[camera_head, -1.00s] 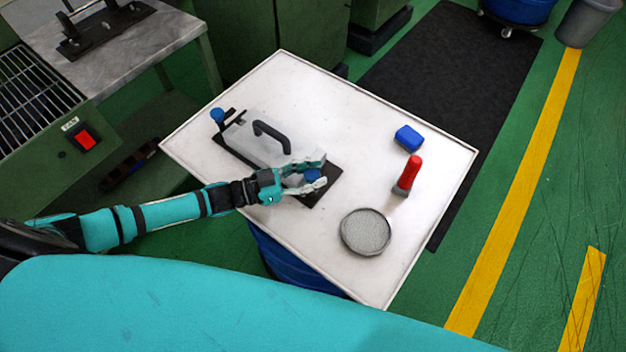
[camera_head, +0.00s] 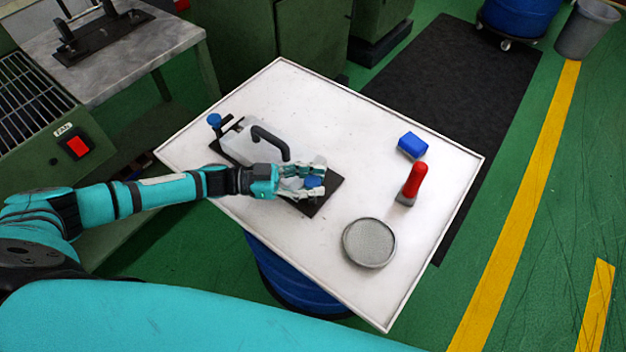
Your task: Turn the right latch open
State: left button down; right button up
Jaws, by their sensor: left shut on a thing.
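The mould (camera_head: 241,147) is a grey block with a black handle (camera_head: 271,140), lying on a black base plate (camera_head: 326,187) on the white table. The left latch has a blue knob (camera_head: 214,120) at the plate's far left end. The right latch's blue knob (camera_head: 314,182) shows at the plate's near right end, between the fingers of my left gripper (camera_head: 308,182). That gripper is shut on the right latch and covers much of it. My right gripper is not in view.
The white table (camera_head: 350,110) also bears a blue block (camera_head: 412,145), a red-handled tool (camera_head: 412,184) and a round grey dish (camera_head: 369,243) right of the mould. Its middle is clear. A green machine with a red switch (camera_head: 76,146) stands at the left.

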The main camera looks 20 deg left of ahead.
pick_arm(q)
jog(key=c, duration=0.9)
grip_release()
jog(key=v, duration=1.2)
jog(key=shift+a, duration=0.1)
